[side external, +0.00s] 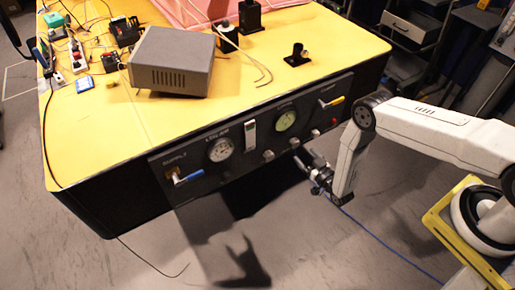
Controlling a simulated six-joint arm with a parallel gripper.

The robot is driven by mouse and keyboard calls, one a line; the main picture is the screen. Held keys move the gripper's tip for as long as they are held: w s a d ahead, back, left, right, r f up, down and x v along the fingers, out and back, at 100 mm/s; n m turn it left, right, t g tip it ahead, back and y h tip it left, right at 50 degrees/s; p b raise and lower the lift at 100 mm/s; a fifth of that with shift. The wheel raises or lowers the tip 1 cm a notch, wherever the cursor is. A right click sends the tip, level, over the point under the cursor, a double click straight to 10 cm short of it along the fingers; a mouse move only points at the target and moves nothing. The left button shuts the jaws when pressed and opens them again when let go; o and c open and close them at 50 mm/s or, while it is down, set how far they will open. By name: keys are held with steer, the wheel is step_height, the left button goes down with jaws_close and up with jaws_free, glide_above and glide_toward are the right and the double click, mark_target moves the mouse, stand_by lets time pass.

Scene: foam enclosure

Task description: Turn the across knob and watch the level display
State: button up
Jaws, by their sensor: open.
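A dark control panel (236,162) runs along the front edge of the yellow table. It carries a row of small knobs, including a pale knob (268,155) and another knob (294,142) to its right. The labels are too small to tell which knob is the across knob. A white upright display strip (250,133), perhaps the level display, sits between two round gauges; its reading is not legible. My gripper (307,162) is open in front of the panel's lower right part, close to the knobs. I cannot tell if it touches one.
A left gauge (220,149) and a greenish gauge (285,120) flank the strip. A blue-handled lever (187,177) and a yellow-handled lever (332,102) sit at the panel's ends. A grey box (171,61) stands on the table (110,125). The floor before the panel is clear.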

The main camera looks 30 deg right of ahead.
mark_target(296, 145)
steer(key=shift+w, duration=3.1)
jaws_close()
